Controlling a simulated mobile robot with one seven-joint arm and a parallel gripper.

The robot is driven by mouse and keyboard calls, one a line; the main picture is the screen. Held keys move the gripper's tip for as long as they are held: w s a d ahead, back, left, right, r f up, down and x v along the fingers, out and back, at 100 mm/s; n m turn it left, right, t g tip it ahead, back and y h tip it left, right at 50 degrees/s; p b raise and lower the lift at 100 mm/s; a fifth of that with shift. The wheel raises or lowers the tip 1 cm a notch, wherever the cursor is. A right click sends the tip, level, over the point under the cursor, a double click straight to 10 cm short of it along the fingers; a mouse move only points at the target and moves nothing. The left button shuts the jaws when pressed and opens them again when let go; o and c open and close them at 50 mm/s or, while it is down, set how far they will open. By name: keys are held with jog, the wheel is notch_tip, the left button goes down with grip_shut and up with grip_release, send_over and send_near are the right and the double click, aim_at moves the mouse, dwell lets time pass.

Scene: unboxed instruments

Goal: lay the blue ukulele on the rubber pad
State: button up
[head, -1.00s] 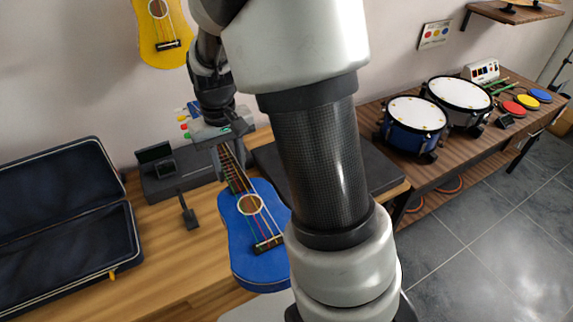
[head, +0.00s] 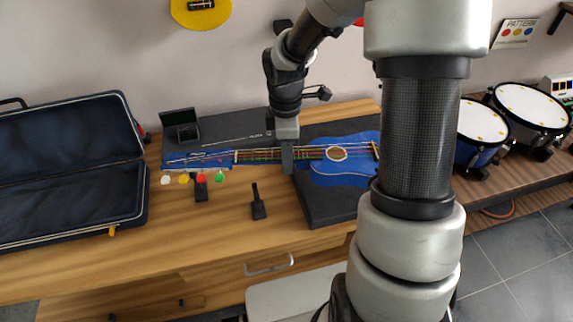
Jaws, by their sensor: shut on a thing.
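The blue ukulele (head: 325,172) extends sideways across the workbench, its strings facing up. Its headstock (head: 200,160) points left, with white, yellow, red and green pegs along the near edge. Its body is at the right, over the dark rubber pad (head: 318,208). My gripper (head: 287,158) points down and is shut on the neck, near the pad's left edge. My arm hides the right end of the body and part of the pad. I cannot tell whether the body touches the pad or hovers just above it.
An open dark instrument case (head: 75,205) is at the left. Small black stands (head: 258,205) are on the wooden bench (head: 170,245) in front of the neck. A small open black box (head: 180,122) is behind the headstock. Drums (head: 530,105) stand at the right.

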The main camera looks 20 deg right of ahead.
jog(key=shift+w+a+f+n+b, duration=0.15)
jog(key=shift+f+n, duration=0.2)
jog(key=shift+n, duration=0.25)
jog(key=shift+d+f+n+b, duration=0.15)
jog(key=shift+f+n, duration=0.2)
jog(key=shift+n, duration=0.25)
notch_tip(320, 180, down, 10)
jog(key=b, duration=0.7)
jog(key=shift+b, duration=0.3)
jog(key=shift+a, duration=0.1)
jog(key=shift+a+r+p, duration=0.1)
jog(key=shift+a+p, duration=0.1)
jog(key=shift+p, duration=0.2)
jog(key=shift+f, duration=0.4)
dwell(0.4)
jog(key=o, duration=1.1)
jog(key=shift+o, duration=0.2)
notch_tip(320, 180, up, 17)
jog(key=p, duration=0.3)
jog(key=shift+r, duration=0.2)
